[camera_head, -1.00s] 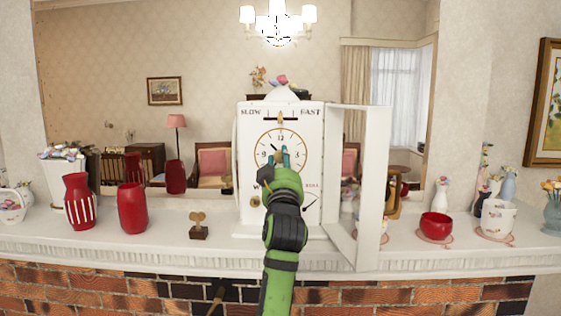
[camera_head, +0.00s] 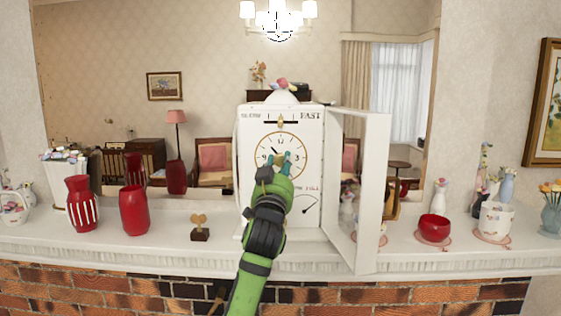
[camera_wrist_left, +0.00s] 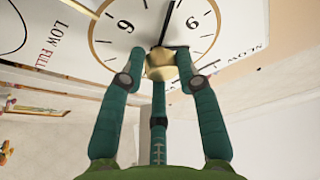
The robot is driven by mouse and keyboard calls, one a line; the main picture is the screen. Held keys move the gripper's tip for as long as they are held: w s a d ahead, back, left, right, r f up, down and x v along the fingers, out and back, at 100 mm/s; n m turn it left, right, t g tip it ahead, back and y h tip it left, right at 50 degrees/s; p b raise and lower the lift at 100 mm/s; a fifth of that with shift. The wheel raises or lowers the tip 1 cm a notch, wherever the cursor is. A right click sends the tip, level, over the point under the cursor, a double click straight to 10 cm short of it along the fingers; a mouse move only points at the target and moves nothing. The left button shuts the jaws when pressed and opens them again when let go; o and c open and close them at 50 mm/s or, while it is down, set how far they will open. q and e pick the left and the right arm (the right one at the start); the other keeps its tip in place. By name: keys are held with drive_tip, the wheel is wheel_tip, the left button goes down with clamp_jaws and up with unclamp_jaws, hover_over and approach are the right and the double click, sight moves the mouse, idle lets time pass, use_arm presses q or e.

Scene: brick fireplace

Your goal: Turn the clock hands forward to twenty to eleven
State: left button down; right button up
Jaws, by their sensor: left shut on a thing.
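The white clock (camera_head: 252,210) stands on the mantel with its glazed door (camera_head: 372,200) swung open to the right. Its round dial (camera_head: 262,142) has a gold ring. A dark hand (camera_head: 275,151) points to the upper left, near ten or eleven. My left gripper (camera_head: 283,160) is in front of the dial and covers its lower middle. In the left wrist view my gripper (camera_wrist_left: 160,55) is shut on a brass piece (camera_wrist_left: 160,67) at the near end of a black clock hand (camera_wrist_left: 166,25), between the 6 and the 9. The other end of that hand is out of frame.
Left of the clock, a small winged ornament (camera_head: 199,227) and red vases (camera_head: 134,210) stand on the mantel (camera_head: 100,250). Right of the open door are a red bowl (camera_head: 434,228) and a white pot (camera_head: 497,218). The mantel front between ornament and clock is clear.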

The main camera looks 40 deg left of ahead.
use_arm(q)
drive_tip(key=shift+s+r+m+t+h+p, duration=0.3)
drive_tip(key=shift+r+m+h, duration=0.2)
drive_tip(key=shift+m, duration=0.4)
drive_tip(key=c, duration=1.3)
unclamp_jaws()
drive_tip(key=o, duration=0.4)
drive_tip(key=shift+w+f, duration=0.15)
drive_tip(key=shift+c, duration=0.2)
drive_tip(key=shift+f, duration=0.1)
drive_tip(key=shift+s+d+f, duration=0.2)
drive_tip(key=shift+s+f, duration=0.1)
drive_tip(key=shift+s, duration=0.05)
drive_tip(key=v, duration=1.1)
drive_tip(key=shift+r, duration=0.2)
